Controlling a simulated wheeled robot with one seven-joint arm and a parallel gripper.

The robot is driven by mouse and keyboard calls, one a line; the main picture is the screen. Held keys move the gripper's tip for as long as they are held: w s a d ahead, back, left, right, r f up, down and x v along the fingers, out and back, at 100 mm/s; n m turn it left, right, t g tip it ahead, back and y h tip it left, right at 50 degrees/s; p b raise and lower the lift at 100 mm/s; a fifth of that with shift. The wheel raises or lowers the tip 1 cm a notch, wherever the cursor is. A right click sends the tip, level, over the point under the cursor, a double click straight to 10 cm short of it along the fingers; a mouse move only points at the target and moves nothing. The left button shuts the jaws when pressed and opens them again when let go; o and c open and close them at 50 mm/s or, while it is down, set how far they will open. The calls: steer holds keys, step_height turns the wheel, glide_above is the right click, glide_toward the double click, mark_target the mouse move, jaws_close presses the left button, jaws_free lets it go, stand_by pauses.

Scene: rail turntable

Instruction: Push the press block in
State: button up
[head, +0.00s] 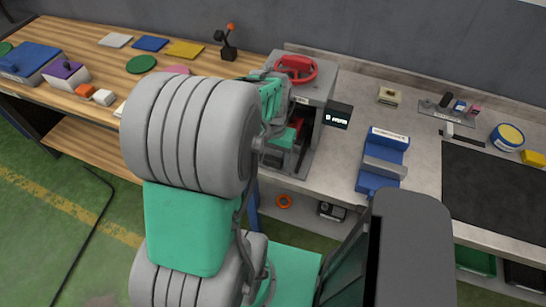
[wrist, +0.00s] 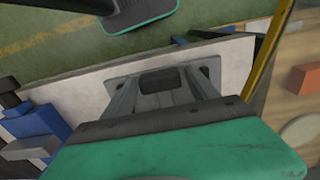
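The press (head: 318,90) is a grey frame with a red handwheel on top, standing at the left end of the grey bench. Its front opening is dark, and my arm partly covers it. In the wrist view a dark block (wrist: 158,81) sits on a grey plate; it looks like the press block, but I cannot be sure. My gripper (wrist: 162,82) shows two grey fingers standing apart, with the dark block between or beyond them and gaps at its sides. I cannot tell whether they touch it. In the head view the fingers are hidden at the press.
A blue vise (head: 384,160) and a small dark display (head: 338,115) stand right of the press. A black mat (head: 494,190) lies farther right. The wooden bench (head: 75,45) at left holds coloured plates and boxes. Green floor lies in front.

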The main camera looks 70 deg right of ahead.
jaws_close()
stand_by(0.5)
